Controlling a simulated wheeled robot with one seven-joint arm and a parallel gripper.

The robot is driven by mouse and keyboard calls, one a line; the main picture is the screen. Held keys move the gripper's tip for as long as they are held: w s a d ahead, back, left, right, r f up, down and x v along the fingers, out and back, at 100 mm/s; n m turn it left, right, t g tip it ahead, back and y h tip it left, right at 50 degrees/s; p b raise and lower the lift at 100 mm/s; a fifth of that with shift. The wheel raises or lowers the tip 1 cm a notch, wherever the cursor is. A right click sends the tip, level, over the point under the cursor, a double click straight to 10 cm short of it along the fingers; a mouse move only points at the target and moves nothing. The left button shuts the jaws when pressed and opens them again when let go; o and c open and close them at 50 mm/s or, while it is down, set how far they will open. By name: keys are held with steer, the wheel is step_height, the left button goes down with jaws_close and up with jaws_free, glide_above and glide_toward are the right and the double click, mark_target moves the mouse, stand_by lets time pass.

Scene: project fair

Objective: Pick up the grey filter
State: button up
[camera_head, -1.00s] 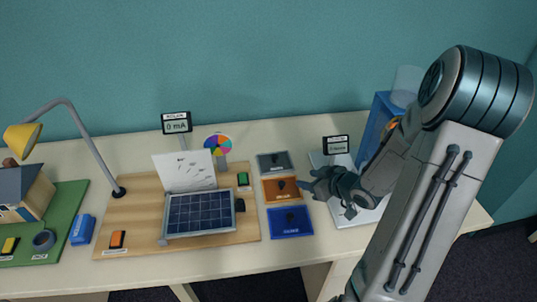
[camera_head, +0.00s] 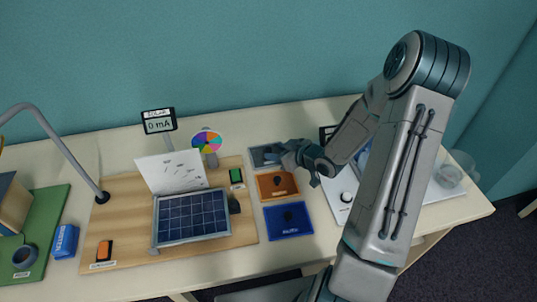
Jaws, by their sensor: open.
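The grey filter (camera_head: 262,155) is a flat grey plate at the back of a column of three filters on the table. My gripper (camera_head: 284,158) is over its right part and hides that side of it. I cannot tell whether the fingers touch the filter. The jaws are open. In front of the grey filter lie the orange filter (camera_head: 270,190) and then the blue filter (camera_head: 288,233).
Left of the filters, a wooden board (camera_head: 125,220) carries a solar panel (camera_head: 190,216), a white card (camera_head: 170,171), a meter (camera_head: 159,121) and a colour wheel (camera_head: 207,141). A clear container (camera_head: 452,173) stands on the right. My arm covers much of the right side.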

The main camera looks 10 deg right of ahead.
mark_target(268, 148)
steer(key=shift+p+x, duration=0.7)
steer(key=shift+x, duration=1.9)
steer(key=shift+w, duration=0.1)
steer(key=shift+r, duration=0.1)
jaws_close()
steer(key=shift+r, duration=0.1)
